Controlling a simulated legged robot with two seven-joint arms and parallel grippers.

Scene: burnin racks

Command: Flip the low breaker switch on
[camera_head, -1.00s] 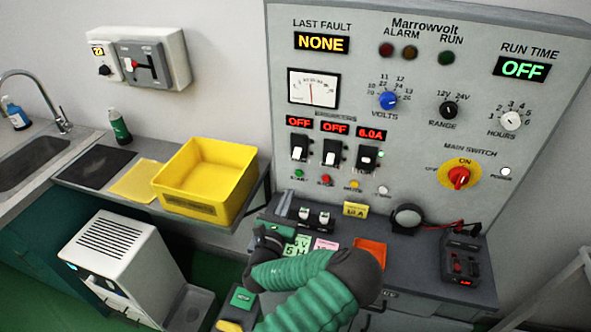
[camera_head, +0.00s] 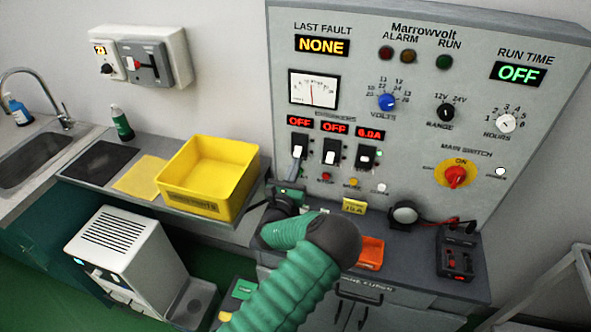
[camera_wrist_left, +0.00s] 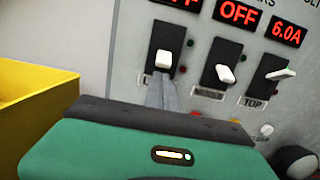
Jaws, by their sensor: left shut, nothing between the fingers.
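The low breaker switch (camera_head: 302,141) is the leftmost of three on the grey panel, black with a white lever. In the left wrist view its lever (camera_wrist_left: 171,60) shows above my fingertips, and its label is mostly covered. The display above it (camera_head: 299,122) reads OFF. My left gripper (camera_head: 297,165) is shut and empty, its tips at the lower part of this switch, just under the lever; I cannot tell whether they touch it. The middle switch (camera_head: 331,151) is under an OFF display, the top switch (camera_head: 366,157) under 6.0A. My right gripper is not in view.
A yellow bin (camera_head: 205,178) stands left of my arm on the side counter. An orange tray (camera_head: 370,252), a yellow tag (camera_head: 354,206) and a round gauge (camera_head: 404,214) are on the ledge below the panel. The main switch (camera_head: 456,175) is on the right.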

